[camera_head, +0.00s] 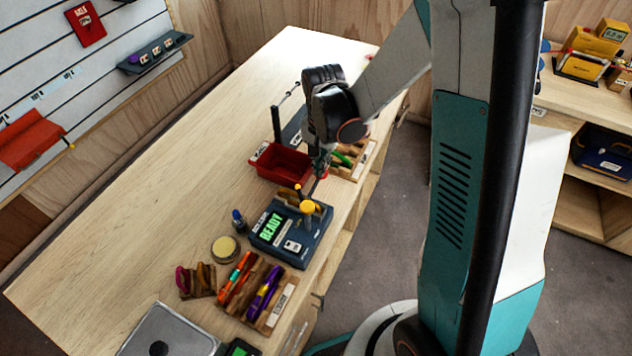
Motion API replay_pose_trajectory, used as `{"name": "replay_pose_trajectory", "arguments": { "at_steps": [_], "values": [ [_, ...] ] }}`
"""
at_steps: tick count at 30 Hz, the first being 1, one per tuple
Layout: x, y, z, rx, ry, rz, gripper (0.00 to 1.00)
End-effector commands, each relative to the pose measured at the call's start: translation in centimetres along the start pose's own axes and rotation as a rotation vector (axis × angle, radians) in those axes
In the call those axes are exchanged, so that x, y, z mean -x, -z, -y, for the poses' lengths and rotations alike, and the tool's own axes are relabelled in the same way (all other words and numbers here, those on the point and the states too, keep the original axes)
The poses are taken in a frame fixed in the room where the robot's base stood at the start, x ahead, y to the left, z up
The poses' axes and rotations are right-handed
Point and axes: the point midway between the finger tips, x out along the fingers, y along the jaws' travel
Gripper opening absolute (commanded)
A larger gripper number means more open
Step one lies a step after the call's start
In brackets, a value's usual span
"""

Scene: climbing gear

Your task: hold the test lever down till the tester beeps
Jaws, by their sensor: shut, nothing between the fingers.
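The tester is a dark blue box (290,247) on the wooden bench, with a lit green screen (271,227) that reads READY. A yellow round knob (307,208) stands at its right rear, which looks like the end of the test lever. A thin post with a yellow tip (298,187) rises just behind it. My gripper (317,188) points down, shut and empty, just above and behind the yellow knob. I cannot tell whether its fingertips touch the knob. My wrist and fingers partly hide the area behind the tester.
A red bin (283,163) and a wooden rack with a green item (343,160) stand close behind my gripper. A blue bottle (239,221), a round tin (225,249) and racks of carabiners (237,278) sit left and in front. The bench's left side is clear.

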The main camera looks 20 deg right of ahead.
Motion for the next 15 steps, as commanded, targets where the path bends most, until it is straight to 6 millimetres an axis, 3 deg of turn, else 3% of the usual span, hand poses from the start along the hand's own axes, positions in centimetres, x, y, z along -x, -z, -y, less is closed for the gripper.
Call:
{"name": "replay_pose_trajectory", "arguments": {
  "at_steps": [15],
  "values": [
    [-1.5,0.0,0.0,0.000,0.000,0.000,0.00]
  ]
}}
